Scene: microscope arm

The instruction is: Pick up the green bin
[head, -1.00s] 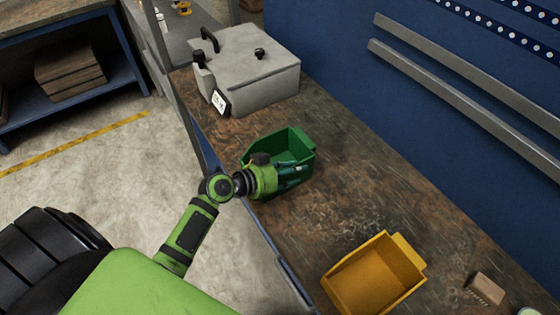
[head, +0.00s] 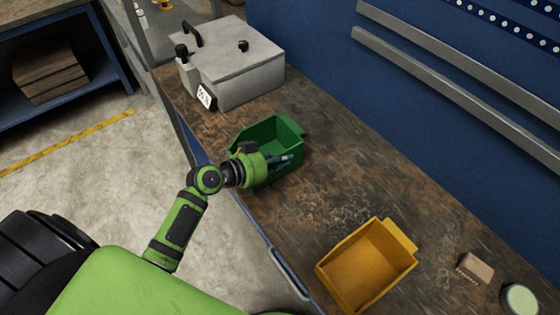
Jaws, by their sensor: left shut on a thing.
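The green bin (head: 284,131) is on or just above the brown workbench, left of centre in the head view. It is an open-topped bin and looks empty inside. My left gripper (head: 284,161) reaches in from the left and is shut on the bin's near side. The fingertips are partly hidden against the bin, and part of its near wall is covered by the gripper. I cannot tell whether the bin touches the bench. My right gripper is not in view.
A yellow bin (head: 368,268) stands on the workbench (head: 340,190) to the lower right. A small brown block (head: 476,268) and a round pale-topped container (head: 520,298) lie further right. A grey metal box (head: 235,65) with black handles stands behind the green bin. A blue wall borders the bench.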

